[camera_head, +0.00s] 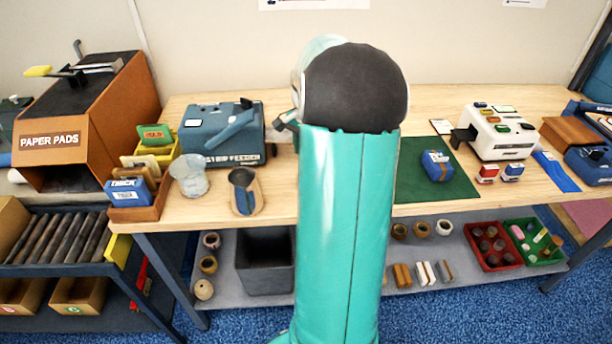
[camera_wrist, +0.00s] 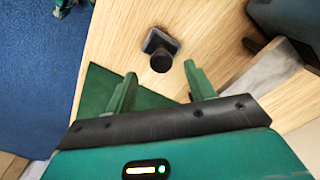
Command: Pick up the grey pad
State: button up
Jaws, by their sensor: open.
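In the wrist view a small grey pad-like block (camera_wrist: 162,44) lies on the bare wood, with a dark round knob or disc on it; it is the only grey piece near my gripper. My gripper (camera_wrist: 160,85) is open and empty, its two green fingers apart. The block shows beyond the fingertips, roughly in line with the gap, and is not between them. In the head view my arm covers this part of the table, so the block and fingers are hidden there.
A green mat (camera_head: 418,180) bears a blue box (camera_head: 437,165). A blue machine (camera_head: 222,134), a glass cup (camera_head: 189,174) and a brown-and-blue holder (camera_head: 246,192) stand left. A white machine (camera_head: 497,132) stands right. Wood around the block is clear.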

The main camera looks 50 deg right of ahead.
notch_tip(320, 180, down, 5)
jog(key=shift+w+f, duration=0.15)
jog(key=c, duration=1)
